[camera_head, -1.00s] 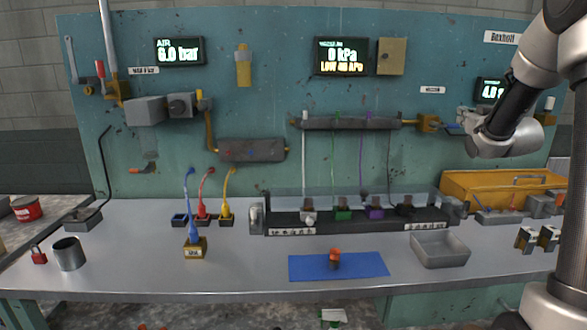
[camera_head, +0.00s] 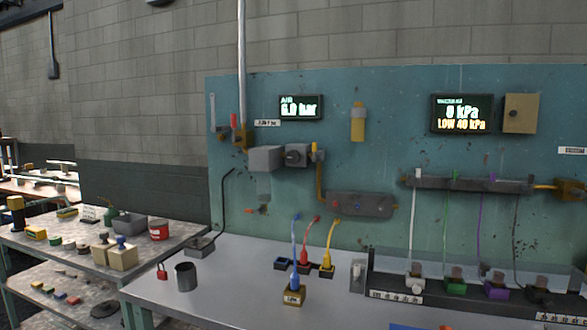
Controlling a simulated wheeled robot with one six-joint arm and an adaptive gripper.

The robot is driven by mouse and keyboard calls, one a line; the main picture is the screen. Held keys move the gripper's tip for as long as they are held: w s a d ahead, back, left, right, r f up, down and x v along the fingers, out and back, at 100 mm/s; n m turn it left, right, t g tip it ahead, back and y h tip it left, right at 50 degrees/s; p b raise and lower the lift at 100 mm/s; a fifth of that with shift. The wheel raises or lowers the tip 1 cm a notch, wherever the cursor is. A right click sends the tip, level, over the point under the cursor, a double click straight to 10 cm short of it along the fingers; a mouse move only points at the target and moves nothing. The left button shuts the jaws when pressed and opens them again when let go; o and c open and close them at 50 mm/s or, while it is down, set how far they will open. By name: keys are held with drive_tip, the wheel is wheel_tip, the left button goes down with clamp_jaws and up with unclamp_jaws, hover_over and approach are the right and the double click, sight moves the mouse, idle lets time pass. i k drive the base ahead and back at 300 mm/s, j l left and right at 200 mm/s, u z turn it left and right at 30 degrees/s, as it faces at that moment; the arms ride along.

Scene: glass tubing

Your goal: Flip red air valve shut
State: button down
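The red air valve handle (camera_head: 233,120) stands upright at the upper left of the teal panel (camera_head: 390,85). It sits on a brass valve body (camera_head: 240,139) at the foot of a vertical grey pipe (camera_head: 241,60). A small label (camera_head: 267,123) is to its right, too small to read surely. The AIR display (camera_head: 301,107) right of the valve reads 6.0 bar. My gripper and arm are out of this view.
Grey boxes (camera_head: 266,158) on the panel stand right of and below the valve. A black bent rod (camera_head: 223,205), a metal cup (camera_head: 186,277) and a red padlock (camera_head: 162,270) are below it. A cluttered side table (camera_head: 180,245) stands at left.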

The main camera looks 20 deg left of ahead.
sight(236, 138)
drive_tip(key=u, duration=1.25)
